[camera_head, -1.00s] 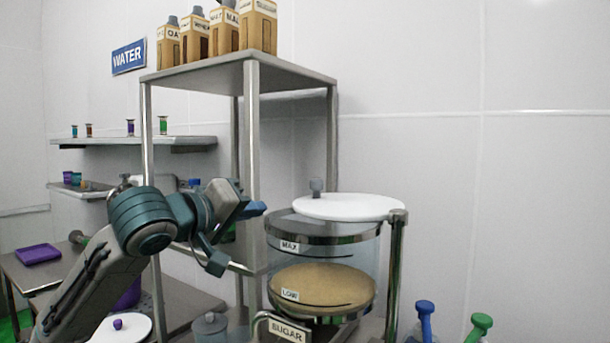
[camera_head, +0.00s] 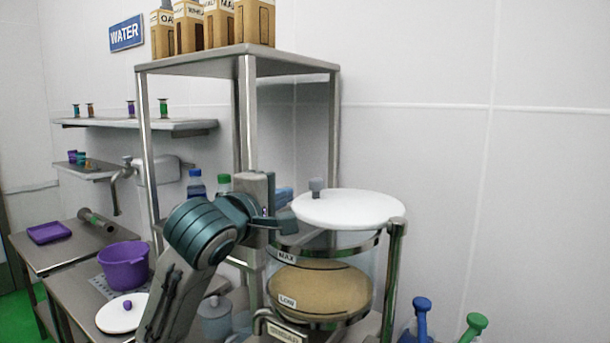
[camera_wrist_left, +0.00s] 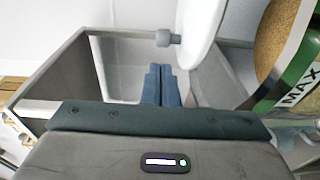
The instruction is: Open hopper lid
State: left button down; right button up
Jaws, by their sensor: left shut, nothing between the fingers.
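The sugar hopper (camera_head: 330,290) is a clear round container with MAX and LOW marks and tan contents. Its white round lid (camera_head: 355,208) appears raised, with a gap to the steel rim (camera_head: 362,247) below; a post stands at its right. A grey knob (camera_head: 317,187) is near the lid's left edge. My left gripper (camera_head: 285,197) is at the lid's left edge, below and left of the knob. In the left wrist view its blue fingers (camera_wrist_left: 161,72) are together and empty, close to the knob (camera_wrist_left: 168,39) and lid (camera_wrist_left: 205,30). Contact cannot be told.
A steel rack (camera_head: 245,60) with several cartons on top stands behind the hopper. Left are a purple pot (camera_head: 123,266), a white lid (camera_head: 122,313) and a purple tray (camera_head: 49,232). Blue (camera_head: 421,305) and green (camera_head: 474,325) handles stand right. The wall area above the lid is clear.

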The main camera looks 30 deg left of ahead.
aim_at(312, 184)
pick_arm(q)
jog(key=w+p, duration=0.1)
jog(key=w, duration=0.1)
jog(key=w+p, duration=0.1)
jog(key=w, duration=0.2)
jog(key=w+p, duration=0.1)
jog(key=w, duration=0.1)
jog(key=shift+w+a, duration=0.15)
jog(key=shift+a, duration=0.1)
jog(key=shift+w+a+f+p, duration=0.15)
jog(key=shift+w+a+p, duration=0.05)
jog(key=shift+w+p, duration=0.7)
jog(key=shift+w, duration=0.1)
